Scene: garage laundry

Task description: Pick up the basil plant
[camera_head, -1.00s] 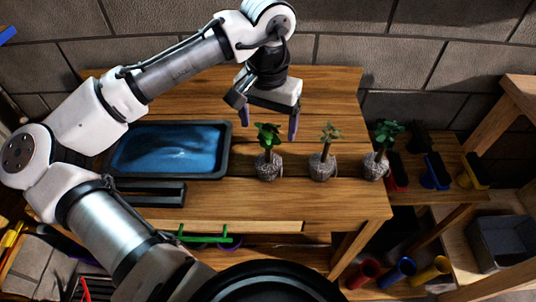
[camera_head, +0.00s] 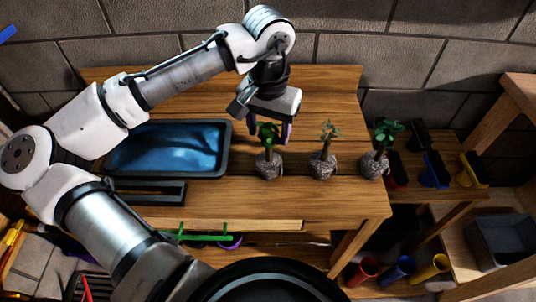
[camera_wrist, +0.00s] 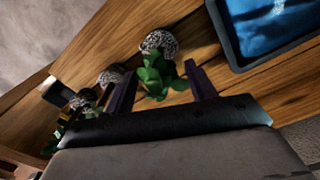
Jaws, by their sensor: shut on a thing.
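The basil plant (camera_head: 268,160), as I take it, is the leftmost of three small plants in a row on the wooden workbench (camera_head: 300,205). It has broad green leaves, a short stem and a speckled grey root ball, and stands upright. My gripper (camera_head: 269,130) reaches down from behind and is shut on its leafy upper part, one finger on each side. In the wrist view the green leaves (camera_wrist: 157,78) lie between the two dark purple fingers (camera_wrist: 163,90), with the root ball (camera_wrist: 160,42) beyond. The exact contact is hidden by leaves.
Two other plants stand to the right, a sparse pale one (camera_head: 323,160) and a green one (camera_head: 375,160) near the bench edge. A black tray with a blue inside (camera_head: 170,178) lies to the left. Colored bins (camera_head: 435,172) sit on a lower shelf at right.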

